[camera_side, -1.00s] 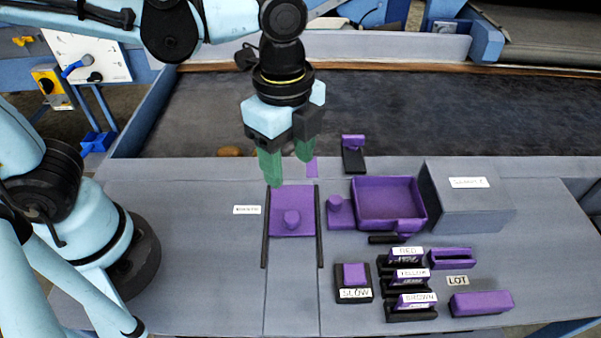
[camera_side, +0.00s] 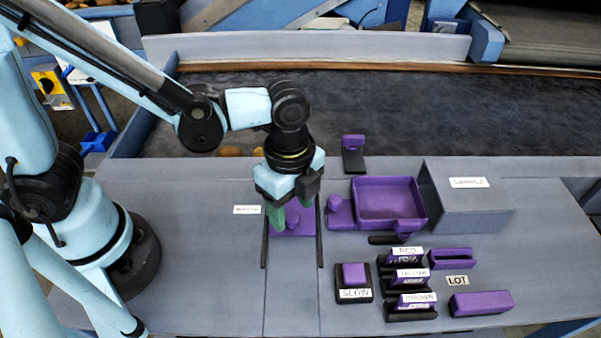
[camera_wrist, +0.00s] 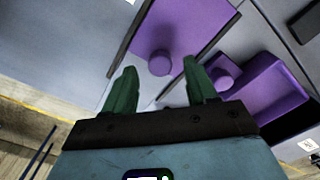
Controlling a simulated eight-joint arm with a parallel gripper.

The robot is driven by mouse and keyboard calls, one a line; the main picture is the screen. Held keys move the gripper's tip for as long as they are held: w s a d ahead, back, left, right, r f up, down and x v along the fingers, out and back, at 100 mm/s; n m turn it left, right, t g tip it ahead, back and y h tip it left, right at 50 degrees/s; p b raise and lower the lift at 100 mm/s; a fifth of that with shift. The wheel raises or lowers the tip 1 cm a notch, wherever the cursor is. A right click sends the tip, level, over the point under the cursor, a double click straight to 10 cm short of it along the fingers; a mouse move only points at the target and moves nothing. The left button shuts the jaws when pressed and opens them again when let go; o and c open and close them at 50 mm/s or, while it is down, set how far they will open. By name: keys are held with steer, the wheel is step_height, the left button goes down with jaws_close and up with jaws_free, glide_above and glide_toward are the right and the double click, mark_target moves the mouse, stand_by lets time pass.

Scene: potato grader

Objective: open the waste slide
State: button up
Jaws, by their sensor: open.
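The waste slide (camera_side: 298,234) is a flat purple plate with a round knob. It lies between two black rails on the grey bench, in their far part, with bare grey bench between the rails nearer the camera. My gripper (camera_side: 291,217) points down over it, open and empty, and partly hides the plate and knob. In the wrist view the knob (camera_wrist: 160,63) shows between and just beyond the two green fingertips, and the purple plate (camera_wrist: 185,25) stretches behind it. I cannot tell whether either finger touches the knob.
Right of the rails are a small purple knobbed piece (camera_side: 340,212) and an open purple tray (camera_side: 391,179). A grey box (camera_side: 466,195) stands farther right. A purple button (camera_side: 354,274) and labelled purple holders are nearer the front.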

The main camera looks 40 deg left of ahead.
steer(key=shift+f, duration=0.95)
jaws_close()
